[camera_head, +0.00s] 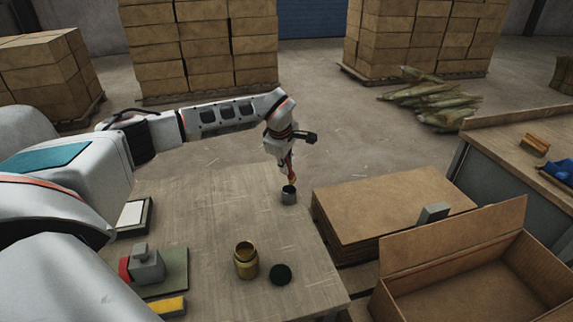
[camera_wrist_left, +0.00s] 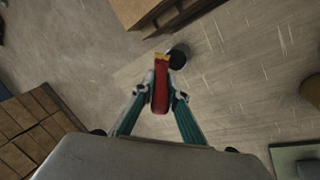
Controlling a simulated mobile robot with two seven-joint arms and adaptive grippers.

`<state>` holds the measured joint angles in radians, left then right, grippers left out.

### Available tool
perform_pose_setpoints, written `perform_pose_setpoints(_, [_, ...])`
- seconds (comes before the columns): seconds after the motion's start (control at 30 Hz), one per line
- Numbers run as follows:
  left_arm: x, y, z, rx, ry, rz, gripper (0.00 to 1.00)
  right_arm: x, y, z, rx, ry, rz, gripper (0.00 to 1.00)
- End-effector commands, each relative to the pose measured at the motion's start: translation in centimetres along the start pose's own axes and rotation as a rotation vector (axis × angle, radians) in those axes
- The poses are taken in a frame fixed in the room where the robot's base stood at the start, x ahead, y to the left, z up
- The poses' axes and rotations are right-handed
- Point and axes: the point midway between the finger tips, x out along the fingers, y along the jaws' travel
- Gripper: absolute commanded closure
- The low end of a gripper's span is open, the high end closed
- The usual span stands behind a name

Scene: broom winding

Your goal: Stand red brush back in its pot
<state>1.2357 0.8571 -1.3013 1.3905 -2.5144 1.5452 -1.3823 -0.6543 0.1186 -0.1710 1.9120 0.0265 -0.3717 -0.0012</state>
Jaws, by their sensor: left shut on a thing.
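The red brush (camera_head: 292,176) hangs from my left gripper (camera_head: 285,158), its tan tip pointing down. The gripper is shut on its red body, which also shows between the fingers in the left wrist view (camera_wrist_left: 160,90). The small grey pot (camera_head: 288,197) stands upright near the table's far right edge, just under the brush tip. In the left wrist view the dark pot (camera_wrist_left: 180,58) lies just beyond the tip. I cannot tell whether the tip is inside the rim. My right gripper is not in view.
An open brass jar (camera_head: 246,262) and a dark round lid (camera_head: 280,274) stand on the near part of the wooden table (camera_head: 225,205). A grey-and-red block-like tool (camera_head: 143,265) lies at left. An open cardboard box (camera_head: 455,255) is at right. The table around the pot is clear.

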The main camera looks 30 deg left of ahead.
Motion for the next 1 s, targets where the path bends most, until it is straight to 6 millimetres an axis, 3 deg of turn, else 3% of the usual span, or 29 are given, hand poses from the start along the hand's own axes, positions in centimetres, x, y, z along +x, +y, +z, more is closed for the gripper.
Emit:
perform_pose_setpoints(0.77, [1.1,-0.4,0.1,0.0,-0.001,0.002,1.0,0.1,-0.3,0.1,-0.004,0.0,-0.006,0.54])
perform_pose_setpoints(0.8, [1.1,-0.4,0.1,0.0,-0.001,0.002,0.84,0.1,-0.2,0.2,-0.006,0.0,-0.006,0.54])
perform_pose_setpoints(0.87, [1.1,-0.4,0.1,0.0,-0.001,0.002,0.7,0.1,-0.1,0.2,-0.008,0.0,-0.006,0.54])
perform_pose_setpoints(1.0, [1.1,-0.4,0.1,0.0,-0.001,0.002,0.7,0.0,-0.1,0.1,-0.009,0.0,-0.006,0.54])
